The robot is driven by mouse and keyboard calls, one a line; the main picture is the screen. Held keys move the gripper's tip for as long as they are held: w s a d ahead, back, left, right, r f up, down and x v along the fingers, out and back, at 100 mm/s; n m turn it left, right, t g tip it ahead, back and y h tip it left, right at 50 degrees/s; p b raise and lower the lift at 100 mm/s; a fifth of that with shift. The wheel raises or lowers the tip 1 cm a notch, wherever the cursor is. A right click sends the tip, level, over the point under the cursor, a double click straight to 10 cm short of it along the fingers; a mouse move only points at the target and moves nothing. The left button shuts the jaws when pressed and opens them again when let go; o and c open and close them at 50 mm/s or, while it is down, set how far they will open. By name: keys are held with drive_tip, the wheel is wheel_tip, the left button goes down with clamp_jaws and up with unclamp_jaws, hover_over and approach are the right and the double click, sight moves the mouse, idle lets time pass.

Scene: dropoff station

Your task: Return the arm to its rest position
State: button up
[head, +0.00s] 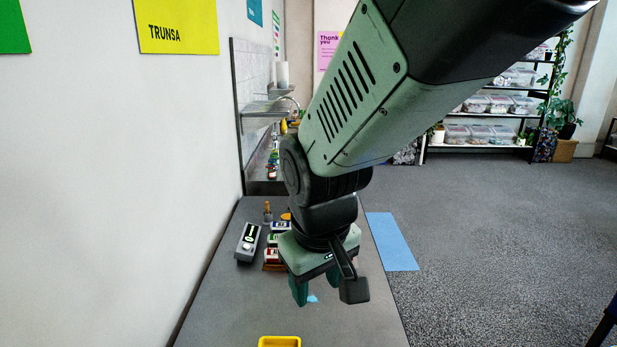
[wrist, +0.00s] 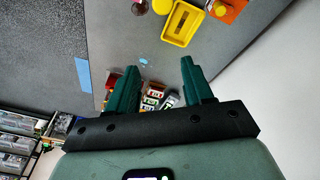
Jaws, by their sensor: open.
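My gripper (head: 318,290) hangs over the grey table (head: 218,300) in the head view, fingers pointing down. In the wrist view, my gripper (wrist: 160,80) shows two green fingers spread apart with nothing held between them. My green and black arm reaches in from the upper right of the head view and hides part of the table.
A grey device (head: 248,243) and several small boxes stand behind my gripper, near the wall. A yellow tray (head: 280,341) lies at the near edge; the wrist view shows it (wrist: 182,24) beside an orange item (wrist: 228,8). A blue mat (head: 392,242) lies on the floor.

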drive_tip(key=s+d+r+m+t, duration=0.2)
drive_tip(key=s+d+r+m, duration=0.3)
drive_tip(key=s+d+r, duration=0.5)
drive_tip(key=shift+s+r+m+t, duration=0.4)
drive_tip(key=shift+s+r, duration=0.1)
drive_tip(key=shift+s, duration=0.2)
